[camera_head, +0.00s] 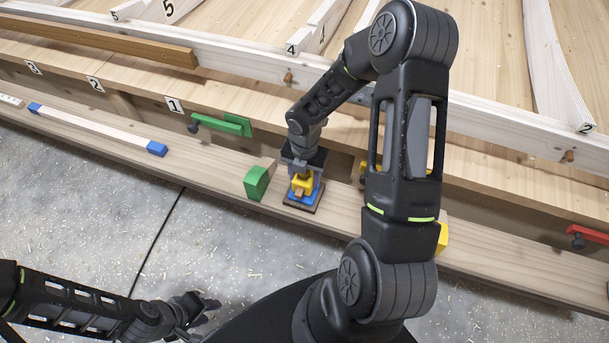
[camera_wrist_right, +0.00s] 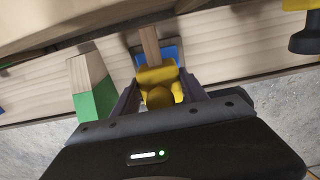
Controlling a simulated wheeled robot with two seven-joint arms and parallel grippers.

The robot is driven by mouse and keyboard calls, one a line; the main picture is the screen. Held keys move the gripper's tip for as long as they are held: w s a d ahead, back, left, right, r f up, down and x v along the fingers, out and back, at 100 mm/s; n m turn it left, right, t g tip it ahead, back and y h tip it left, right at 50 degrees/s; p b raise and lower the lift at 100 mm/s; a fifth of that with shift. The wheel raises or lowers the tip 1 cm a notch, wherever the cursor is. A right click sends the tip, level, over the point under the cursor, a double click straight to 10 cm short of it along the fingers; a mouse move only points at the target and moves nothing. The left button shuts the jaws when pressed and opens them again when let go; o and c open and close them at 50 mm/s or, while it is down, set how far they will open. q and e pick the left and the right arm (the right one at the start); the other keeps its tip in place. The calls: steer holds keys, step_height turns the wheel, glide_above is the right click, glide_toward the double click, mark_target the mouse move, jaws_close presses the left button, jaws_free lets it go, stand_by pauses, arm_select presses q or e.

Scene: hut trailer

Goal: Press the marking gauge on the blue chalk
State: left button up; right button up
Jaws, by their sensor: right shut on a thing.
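The marking gauge (camera_head: 302,183) has a yellow body and a wooden stem. My right gripper (camera_head: 303,174) is shut on it. In the right wrist view the gauge's yellow body (camera_wrist_right: 160,80) sits between the fingers, with its stem (camera_wrist_right: 150,45) reaching over the blue chalk. The blue chalk (camera_head: 312,198) lies in a dark-framed pad on the plank, directly under the gauge; it also shows in the right wrist view (camera_wrist_right: 174,54). I cannot tell whether the gauge touches the chalk. My left gripper (camera_head: 206,307) hangs low over the floor at lower left, apart from everything; its jaw opening is unclear.
A green-ended wooden block (camera_head: 257,183) stands close left of the pad. A green clamp (camera_head: 222,124), a blue-ended white stick (camera_head: 95,127) and a red clamp (camera_head: 587,234) lie along the bench. A yellow item (camera_head: 442,237) shows partly behind my right arm.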

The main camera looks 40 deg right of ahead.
mark_target(311, 178)
steer(key=shift+r+p, duration=2.2)
steer(key=shift+r, duration=0.6)
steer(key=m, duration=0.2)
steer(key=shift+s+d+m, duration=0.15)
steer(key=shift+s+m, duration=0.2)
steer(key=shift+m, duration=0.05)
steer(key=m, duration=0.4)
steer(key=shift+s+d+r, duration=0.15)
steer(key=shift+s+d, duration=0.2)
steer(key=shift+s, duration=0.05)
steer(key=r+m, duration=0.1)
steer(key=m, duration=0.1)
steer(key=r+m, duration=0.1)
steer(key=m, duration=0.2)
steer(key=w+d+r+m, duration=0.1)
steer(key=m, duration=0.2)
steer(key=w+a+r+m, duration=0.5)
steer(key=a+r, duration=0.2)
steer(key=r, duration=0.1)
steer(key=w+a+r+m, duration=0.5)
steer(key=a+r, duration=0.2)
steer(key=r, duration=0.2)
steer(key=shift+w+a+r, duration=0.15)
steer(key=shift+w+a, duration=0.1)
steer(key=shift+w, duration=0.15)
